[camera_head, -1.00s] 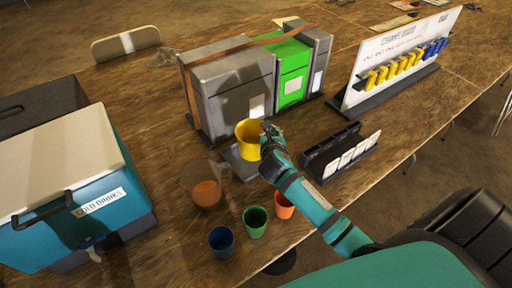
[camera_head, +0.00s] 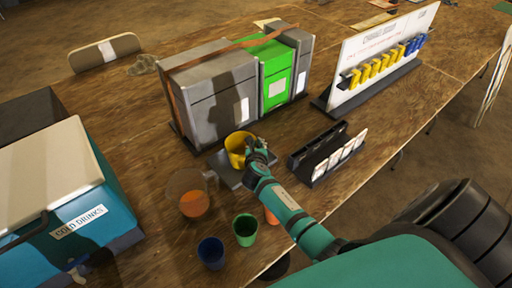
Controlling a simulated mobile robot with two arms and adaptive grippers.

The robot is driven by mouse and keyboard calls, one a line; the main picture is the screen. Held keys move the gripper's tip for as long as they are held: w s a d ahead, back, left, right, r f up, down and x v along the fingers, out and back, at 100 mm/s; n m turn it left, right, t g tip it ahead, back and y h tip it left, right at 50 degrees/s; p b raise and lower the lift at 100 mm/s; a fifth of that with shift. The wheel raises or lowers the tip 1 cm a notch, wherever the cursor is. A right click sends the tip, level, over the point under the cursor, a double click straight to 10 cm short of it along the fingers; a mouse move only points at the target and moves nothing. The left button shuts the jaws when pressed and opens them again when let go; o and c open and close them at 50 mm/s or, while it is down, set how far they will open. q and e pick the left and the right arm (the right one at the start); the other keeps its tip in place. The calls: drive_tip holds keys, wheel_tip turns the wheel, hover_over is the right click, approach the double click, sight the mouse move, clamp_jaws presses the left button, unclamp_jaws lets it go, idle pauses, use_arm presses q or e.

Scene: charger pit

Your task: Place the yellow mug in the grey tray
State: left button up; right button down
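The yellow mug (camera_head: 237,146) is upright in front of the grey dispenser, over the grey tray (camera_head: 226,177). The tray lies on the wooden table and is partly hidden by the mug and my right gripper. I cannot tell whether the mug's base touches the tray. My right gripper (camera_head: 254,148) is at the mug's right side and appears shut on it; the fingertips are small and partly hidden. My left gripper is not in view.
A clear pitcher (camera_head: 192,198) with orange drink stands left of the tray. Blue (camera_head: 211,253), green (camera_head: 245,229) and orange (camera_head: 271,215) cups stand in front. A black card holder (camera_head: 325,153) is to the right, the cold drinks box (camera_head: 60,190) far left.

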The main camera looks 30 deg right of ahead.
drive_tip(key=shift+f, duration=0.15)
drive_tip(key=shift+f, duration=0.15)
drive_tip(key=c, duration=1.5)
unclamp_jaws()
drive_tip(key=shift+r, duration=0.2)
drive_tip(key=v, duration=1.2)
drive_tip(key=shift+a+f+p, duration=0.1)
drive_tip(key=shift+a+p, duration=0.05)
drive_tip(key=shift+p, duration=0.2)
